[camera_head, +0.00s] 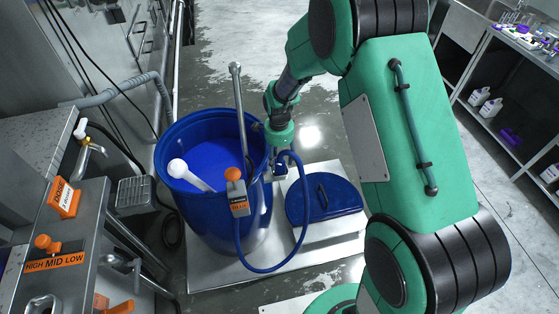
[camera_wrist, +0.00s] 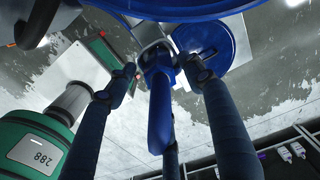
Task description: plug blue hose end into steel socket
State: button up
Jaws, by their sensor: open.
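The blue hose (camera_head: 304,215) loops from the orange-handled grey valve box on the drum up to my gripper. Its thick blue end (camera_wrist: 160,75) shows between my fingers in the wrist view. My gripper (camera_head: 281,163) is beside the right side of the blue drum. In the wrist view my gripper (camera_wrist: 160,68) has its dark fingers spread on both sides of the hose end, with a visible gap on the left. A pale metal part (camera_wrist: 153,46), possibly the steel socket, shows behind the hose end. I cannot tell whether the hose end is seated in it.
The open blue drum (camera_head: 170,215) holds blue liquid, a white-knobbed rod and a metal pole. A round blue lid (camera_head: 325,198) lies right of it on a pale platform (camera_head: 215,278). Steel benches stand left; shelves (camera_head: 500,110) stand right. Grey floor lies between.

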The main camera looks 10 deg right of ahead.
notch_tip(320, 180, up, 11)
dwell(0.5)
jog(key=shift+f, duration=0.1)
dwell(0.3)
jog(key=s+d+r+n+t, duration=0.1)
jog(key=s+r+n, duration=0.3)
jog(key=s+r, duration=0.45)
jog(key=s+d+r+n+t, duration=0.25)
jog(key=s+r, duration=0.25)
jog(key=r, duration=0.6)
jog(key=s+r+n+t, duration=0.1)
jog(key=s+r+n, duration=0.2)
jog(key=s, duration=0.7)
jog(key=s+r+n+t, duration=0.1)
jog(key=s+r+n, duration=0.3)
jog(key=s, duration=0.6)
jog(key=shift+s+d+r+n, duration=0.3)
jog(key=shift+d+n, duration=0.15)
jog(key=shift+n, duration=0.8)
